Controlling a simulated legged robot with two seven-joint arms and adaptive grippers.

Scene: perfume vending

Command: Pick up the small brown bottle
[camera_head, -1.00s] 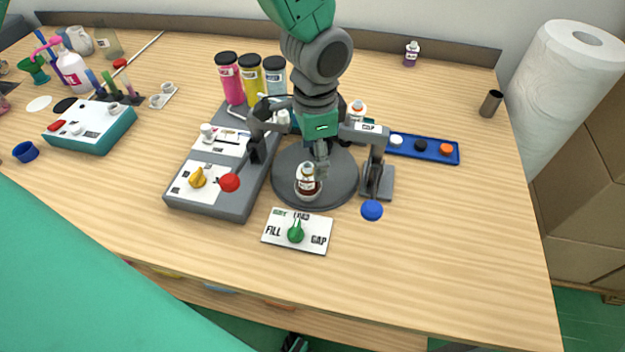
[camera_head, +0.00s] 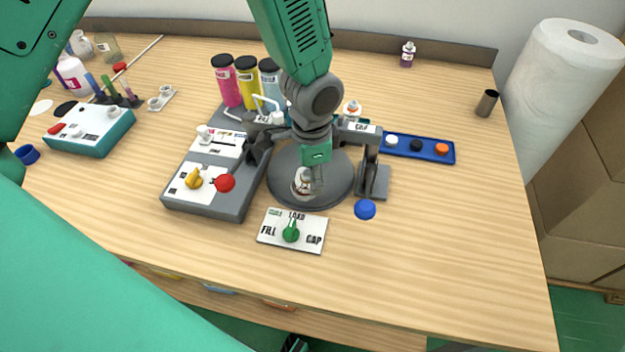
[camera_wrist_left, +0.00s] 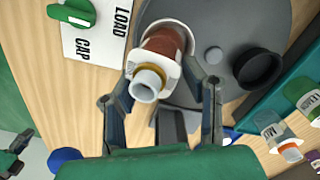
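The small brown bottle (camera_head: 302,184) has a white label and stands on the round grey turntable (camera_head: 330,192). The wrist view shows the brown bottle (camera_wrist_left: 166,42) from above, with its white neck and yellowish ring toward the camera. My left gripper (camera_head: 308,178) is low over the turntable and partly covers the bottle in the head view. In the wrist view the left gripper's fingers (camera_wrist_left: 160,78) are spread on either side of the bottle, apparently without closing on it. A dark part, perhaps my right gripper (camera_head: 293,343), shows at the bottom edge, too little to judge.
A FILL/LOAD/CAP panel (camera_head: 292,231) with a green knob lies in front. Behind are a blue cap tray (camera_head: 418,148) and a pink jar (camera_head: 228,88). The front right tabletop is clear.

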